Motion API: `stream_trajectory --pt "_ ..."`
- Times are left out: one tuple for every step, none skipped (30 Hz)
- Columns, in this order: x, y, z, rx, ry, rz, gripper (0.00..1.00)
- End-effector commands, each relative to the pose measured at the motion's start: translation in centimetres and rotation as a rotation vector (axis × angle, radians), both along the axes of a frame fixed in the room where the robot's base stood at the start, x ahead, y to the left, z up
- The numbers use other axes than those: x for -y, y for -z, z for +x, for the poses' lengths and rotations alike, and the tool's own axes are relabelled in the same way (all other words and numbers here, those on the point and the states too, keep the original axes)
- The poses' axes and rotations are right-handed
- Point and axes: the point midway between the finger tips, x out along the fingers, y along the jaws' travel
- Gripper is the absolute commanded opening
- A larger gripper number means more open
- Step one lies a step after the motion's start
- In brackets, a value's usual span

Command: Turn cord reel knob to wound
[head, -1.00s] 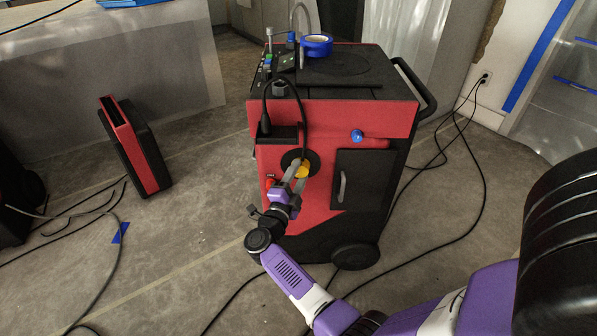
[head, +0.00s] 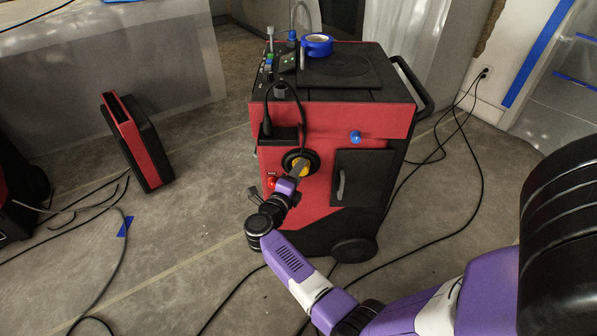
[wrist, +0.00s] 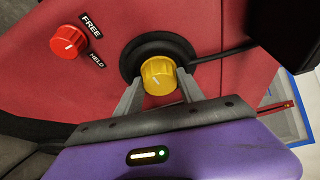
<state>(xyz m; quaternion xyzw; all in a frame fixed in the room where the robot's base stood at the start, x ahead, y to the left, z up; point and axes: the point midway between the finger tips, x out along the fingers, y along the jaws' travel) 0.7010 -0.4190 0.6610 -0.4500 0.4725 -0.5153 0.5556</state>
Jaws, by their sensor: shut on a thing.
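The yellow knob (wrist: 158,76) sits at the centre of a round black reel disc (wrist: 166,46) on the red front of the cart (head: 333,120). A light line marks the knob's face, but no "wound" label can be read. My gripper (wrist: 160,84) has one grey finger on each side of the knob and is shut on it. In the head view my gripper (head: 297,172) reaches the disc from below left and partly hides the knob.
A red knob (wrist: 69,43) beside "FREE" and "HELD" labels is left of the disc. A black cord (wrist: 226,52) leaves the disc to the right in the wrist view. A black door (head: 362,180) and blue knob (head: 355,137) are to the right. Cables cross the floor.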

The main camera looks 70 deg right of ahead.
Motion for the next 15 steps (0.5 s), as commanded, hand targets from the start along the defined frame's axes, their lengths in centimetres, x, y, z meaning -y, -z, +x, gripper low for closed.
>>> stream_trajectory --pt "0.07 0.17 -0.19 0.000 0.003 0.002 0.05" --pt "0.07 0.18 -0.20 0.000 0.003 0.002 0.05" --pt "0.07 0.19 -0.19 0.000 0.003 0.002 0.05" --pt "0.07 0.19 -0.19 0.000 0.003 0.002 0.05" --pt "0.07 0.19 -0.20 0.000 0.003 0.002 0.05" --pt "0.07 0.19 -0.20 0.000 0.003 0.002 0.05" --pt "0.08 0.19 -0.20 0.000 0.003 0.002 0.05" --pt "0.08 0.19 -0.20 0.000 0.003 0.002 0.05" --pt "0.08 0.20 -0.20 -0.001 0.004 0.003 0.05" --pt "0.08 0.20 -0.21 -0.001 0.004 0.003 0.48" --pt "0.08 0.19 -0.21 -0.001 0.004 0.003 0.53" --pt "0.08 0.18 -0.20 -0.001 0.003 0.002 0.61" --pt "0.07 0.16 -0.19 -0.001 0.003 0.002 0.67" --pt "0.06 0.15 -0.17 -0.001 0.003 0.002 0.67" --pt "0.06 0.14 -0.15 -0.001 0.002 0.001 0.67"
